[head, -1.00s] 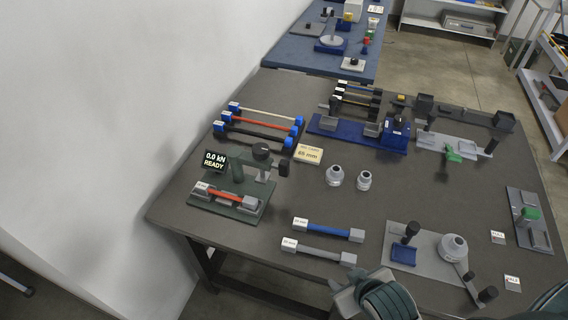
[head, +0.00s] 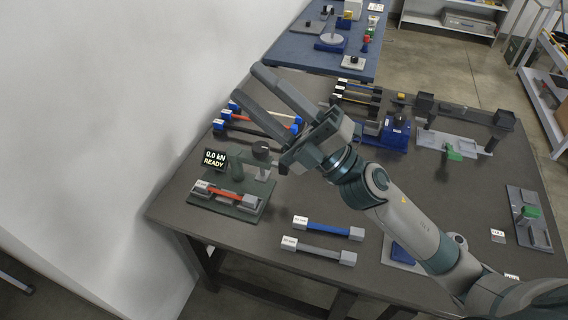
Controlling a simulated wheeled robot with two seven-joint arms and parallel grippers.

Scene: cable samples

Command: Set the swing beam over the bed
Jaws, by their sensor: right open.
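The green tester (head: 222,207) stands at the table's left, its display (head: 214,158) reading 0.0 kN READY. A red cable sample (head: 228,193) with grey end blocks lies across its bed. Behind the bed are a green post (head: 237,172) and a dark knob (head: 261,150) at the grey swing beam. The beam's right end is hidden by my gripper, so I cannot tell its exact angle; it appears behind the bed, not over it. My right gripper (head: 247,77) is open and empty, above the table beyond the tester, its fingers pointing up-left. My left gripper is out of view.
Blue (head: 330,229) and grey (head: 318,250) samples lie right of the tester. Sample rods (head: 240,131) lie behind it, partly covered by my fingers. A blue fixture (head: 393,133) and a grey fixture with green handle (head: 453,151) stand farther right. My right arm covers the front right.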

